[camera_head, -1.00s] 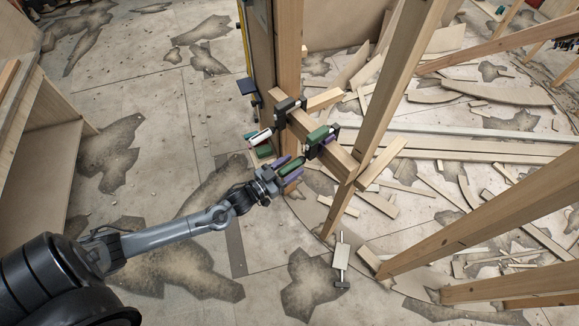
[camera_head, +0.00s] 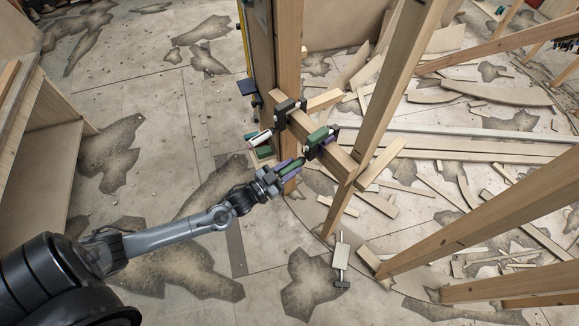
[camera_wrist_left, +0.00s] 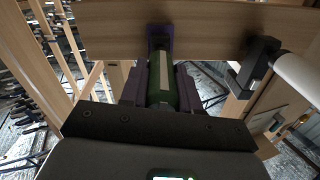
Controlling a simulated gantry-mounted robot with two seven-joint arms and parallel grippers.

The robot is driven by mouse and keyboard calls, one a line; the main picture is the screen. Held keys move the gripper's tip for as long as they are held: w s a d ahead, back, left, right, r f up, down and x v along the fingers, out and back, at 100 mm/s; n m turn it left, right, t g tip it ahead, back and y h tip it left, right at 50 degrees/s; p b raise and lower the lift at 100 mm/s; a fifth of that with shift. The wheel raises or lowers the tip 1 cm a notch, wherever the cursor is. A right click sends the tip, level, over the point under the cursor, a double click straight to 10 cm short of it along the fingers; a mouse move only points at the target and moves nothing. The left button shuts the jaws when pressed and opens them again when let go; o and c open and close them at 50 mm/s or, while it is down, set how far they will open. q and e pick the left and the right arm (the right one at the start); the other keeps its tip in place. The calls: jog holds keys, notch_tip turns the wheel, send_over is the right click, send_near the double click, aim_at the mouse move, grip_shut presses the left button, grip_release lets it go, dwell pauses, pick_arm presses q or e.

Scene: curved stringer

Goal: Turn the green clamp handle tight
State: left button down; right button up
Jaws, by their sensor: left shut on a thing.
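The green clamp handle (camera_wrist_left: 162,90) points toward me in the left wrist view, in front of a wooden beam (camera_wrist_left: 200,28). My left gripper (camera_wrist_left: 162,88) has its purple fingers on both sides of the handle and is shut on it. In the head view my left gripper (camera_head: 284,171) is at the near side of the beam, below a clamp (camera_head: 320,137) with a green part on top. The fingers hide part of the handle there. My right gripper is not in view.
A second clamp (camera_head: 287,110) with a white handle (camera_head: 260,138) sits left on the same beam; its white handle also shows in the left wrist view (camera_wrist_left: 298,75). Wooden posts (camera_head: 385,110) stand around. Planks lie on the floor at right.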

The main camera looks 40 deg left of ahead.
pick_arm(q)
jog(key=m+p, duration=0.1)
jog(key=m, duration=0.2)
jog(key=shift+m, duration=0.4)
jog(key=m+p, duration=0.1)
jog(key=m, duration=0.3)
jog(key=shift+d+m, duration=0.1)
jog(key=shift+m, duration=0.2)
jog(key=m+p, duration=0.1)
jog(key=m, duration=0.3)
jog(key=m+p, duration=0.1)
jog(key=m, duration=0.4)
jog(key=shift+f, duration=0.1)
jog(key=m, duration=0.3)
jog(key=shift+m+p, duration=0.3)
jog(key=shift+p, duration=0.05)
jog(key=m+p, duration=0.1)
jog(key=m, duration=0.3)
jog(key=shift+f+m, duration=0.1)
jog(key=shift+m, duration=0.2)
jog(key=m+p, duration=0.1)
jog(key=m, duration=0.3)
jog(key=shift+f+m+p, duration=0.1)
jog(key=shift+m+p, duration=0.55)
jog(key=shift+m, duration=1.45)
